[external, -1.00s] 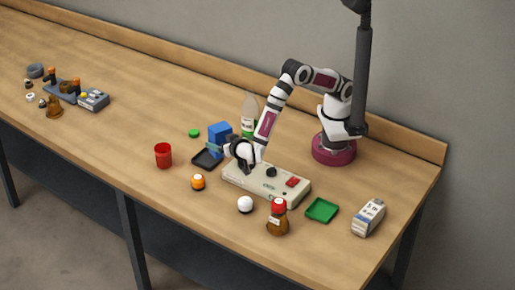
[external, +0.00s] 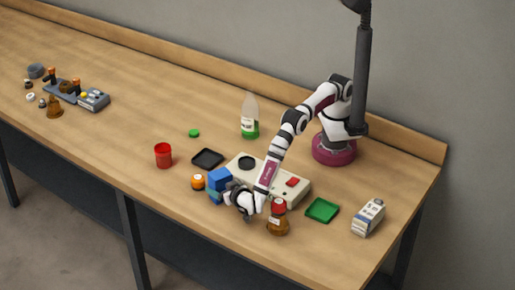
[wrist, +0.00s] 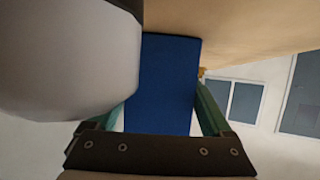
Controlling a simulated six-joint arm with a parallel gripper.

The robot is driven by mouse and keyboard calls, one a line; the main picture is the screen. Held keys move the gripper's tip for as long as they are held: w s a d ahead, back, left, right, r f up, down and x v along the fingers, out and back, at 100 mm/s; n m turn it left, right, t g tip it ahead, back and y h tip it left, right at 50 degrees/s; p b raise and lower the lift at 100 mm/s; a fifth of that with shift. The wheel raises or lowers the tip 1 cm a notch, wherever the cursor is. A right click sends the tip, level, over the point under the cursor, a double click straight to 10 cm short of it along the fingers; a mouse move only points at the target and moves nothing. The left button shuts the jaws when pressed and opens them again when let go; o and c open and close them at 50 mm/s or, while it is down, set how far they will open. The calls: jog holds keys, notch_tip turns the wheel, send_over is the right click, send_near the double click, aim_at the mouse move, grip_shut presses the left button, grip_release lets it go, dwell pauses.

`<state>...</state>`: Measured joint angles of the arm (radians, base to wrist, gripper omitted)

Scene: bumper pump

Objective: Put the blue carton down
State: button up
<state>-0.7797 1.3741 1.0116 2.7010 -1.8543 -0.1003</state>
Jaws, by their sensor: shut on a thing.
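The blue carton (external: 220,177) is held in my gripper (external: 217,194), in front of the left end of the beige console (external: 251,160) and just right of the orange-topped button (external: 198,182). I cannot tell whether its underside touches the table. In the wrist view the carton (wrist: 165,80) fills the space between my gripper's two teal fingers (wrist: 165,108), which are shut on it. The white button seen earlier is hidden behind my gripper in the external view.
A black tray (external: 207,159) stands empty behind the carton. A red cup (external: 163,155) stands to the left.

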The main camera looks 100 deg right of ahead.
jog(key=o, duration=1.2)
